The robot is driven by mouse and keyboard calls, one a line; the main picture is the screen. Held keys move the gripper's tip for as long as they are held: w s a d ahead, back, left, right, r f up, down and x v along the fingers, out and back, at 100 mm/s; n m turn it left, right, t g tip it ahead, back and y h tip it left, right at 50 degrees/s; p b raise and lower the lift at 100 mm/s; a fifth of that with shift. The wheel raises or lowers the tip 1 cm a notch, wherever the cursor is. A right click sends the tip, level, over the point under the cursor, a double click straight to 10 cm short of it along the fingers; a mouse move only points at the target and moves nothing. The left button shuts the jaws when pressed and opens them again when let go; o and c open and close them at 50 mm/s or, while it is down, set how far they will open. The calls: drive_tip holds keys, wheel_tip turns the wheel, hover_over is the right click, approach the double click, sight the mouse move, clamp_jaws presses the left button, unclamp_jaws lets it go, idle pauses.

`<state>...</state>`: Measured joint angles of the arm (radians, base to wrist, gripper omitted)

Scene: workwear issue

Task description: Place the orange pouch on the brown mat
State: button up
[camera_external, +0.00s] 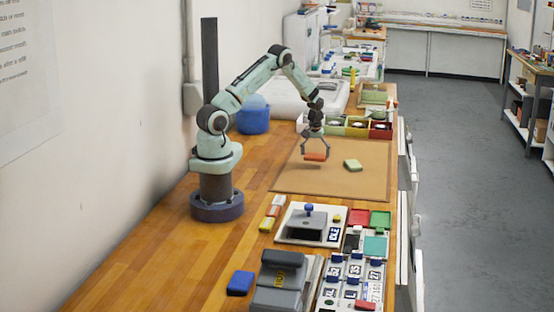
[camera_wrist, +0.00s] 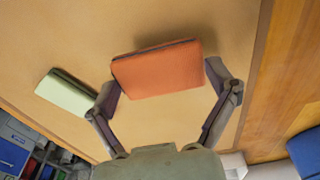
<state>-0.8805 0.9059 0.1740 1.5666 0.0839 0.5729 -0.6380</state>
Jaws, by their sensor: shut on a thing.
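The orange pouch (camera_external: 315,157) is held between the fingers of my gripper (camera_external: 315,147), over the brown mat (camera_external: 300,181). In the wrist view the orange pouch (camera_wrist: 160,70) sits between both fingertips of my gripper (camera_wrist: 164,82), which is shut on it. The brown mat (camera_wrist: 220,30) fills most of the wrist view beneath it. The pouch looks slightly above the mat, but the exact gap is hard to tell. A pale green pouch (camera_external: 353,165) lies on the mat to the right of my gripper; it also shows in the wrist view (camera_wrist: 66,93).
A row of coloured bins (camera_external: 357,127) stands at the mat's far edge. A blue bucket (camera_external: 253,118) is behind my arm. In front are a white tray (camera_external: 290,231), a grey device (camera_external: 280,285) and a blue block (camera_external: 240,283). The mat's front and left parts are clear.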

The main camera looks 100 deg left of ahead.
sight(315, 155)
drive_tip(key=shift+f, duration=1.45)
drive_tip(key=shift+f, duration=0.15)
drive_tip(key=o, duration=0.9)
drive_tip(key=r, duration=0.4)
drive_tip(key=d+r, duration=0.1)
drive_tip(key=r, duration=0.7)
drive_tip(key=shift+d+r, duration=0.15)
drive_tip(key=shift+d, duration=0.15)
